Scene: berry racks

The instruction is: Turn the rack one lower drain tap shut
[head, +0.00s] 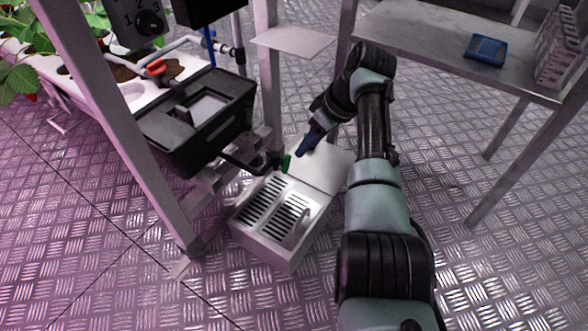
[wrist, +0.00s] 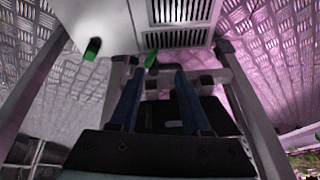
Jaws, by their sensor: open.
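The lower drain tap's green lever (head: 287,162) shows in the head view at the end of a short black outlet, low on the rack and just above a grated white box. My gripper (head: 304,148) reaches down from the right, its blue fingers close beside the lever. In the wrist view my gripper (wrist: 160,72) is open, its two blue fingers spread. The green lever (wrist: 151,60) shows between the fingertips, nearer the left finger. I cannot tell whether it touches. The tap body is mostly hidden.
The grated white box (head: 262,243) stands on the floor below. A black tub (head: 205,125) and a higher red-handled valve (head: 155,67) are on the rack at left. A rack post (head: 268,75) is near my gripper. A metal table (head: 430,45) holds a blue device (head: 487,49).

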